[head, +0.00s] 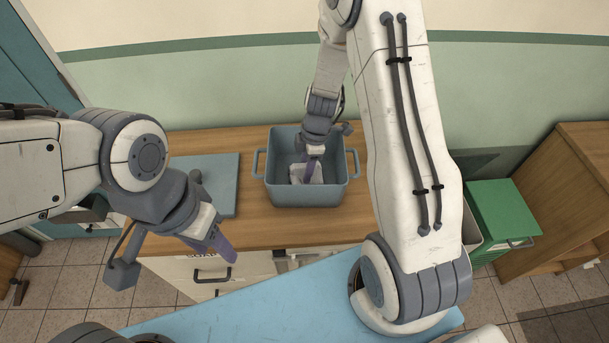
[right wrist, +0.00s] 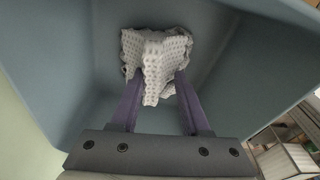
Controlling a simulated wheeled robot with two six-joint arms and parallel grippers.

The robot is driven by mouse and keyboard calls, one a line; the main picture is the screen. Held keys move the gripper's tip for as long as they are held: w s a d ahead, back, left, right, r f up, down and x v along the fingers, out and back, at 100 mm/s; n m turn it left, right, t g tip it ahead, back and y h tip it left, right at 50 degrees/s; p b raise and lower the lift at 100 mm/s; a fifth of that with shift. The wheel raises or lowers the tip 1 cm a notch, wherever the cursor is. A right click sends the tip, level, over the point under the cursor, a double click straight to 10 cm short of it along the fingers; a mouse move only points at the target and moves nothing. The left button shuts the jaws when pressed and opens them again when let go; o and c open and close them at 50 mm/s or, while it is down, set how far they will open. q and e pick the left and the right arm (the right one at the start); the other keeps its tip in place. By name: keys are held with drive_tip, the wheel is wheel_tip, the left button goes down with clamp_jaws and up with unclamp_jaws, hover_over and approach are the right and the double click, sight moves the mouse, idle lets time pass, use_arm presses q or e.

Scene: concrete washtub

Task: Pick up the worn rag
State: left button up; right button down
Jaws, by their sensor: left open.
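The worn rag (right wrist: 155,62) is pale grey-white, dimpled and crumpled. It lies in the blue-grey tub (head: 307,194), where the head view shows it partly behind my right gripper (head: 313,178). In the right wrist view, the purple fingers of my right gripper (right wrist: 160,80) stand apart at either side of the rag, their tips at its edges. A fold of the rag rises between them. I cannot tell whether they grip it. My left gripper (head: 222,248) is open and empty, left of the tub in front of the counter.
The tub stands on a wooden counter (head: 255,232) with a handle at each side. A flat blue-grey board (head: 218,180) lies left of it. A green box (head: 503,212) and a wooden cabinet (head: 570,190) are at the right. The tub walls surround my right gripper.

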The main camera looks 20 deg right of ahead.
drive_tip(key=shift+s+f, duration=0.15)
drive_tip(key=shift+f, duration=0.1)
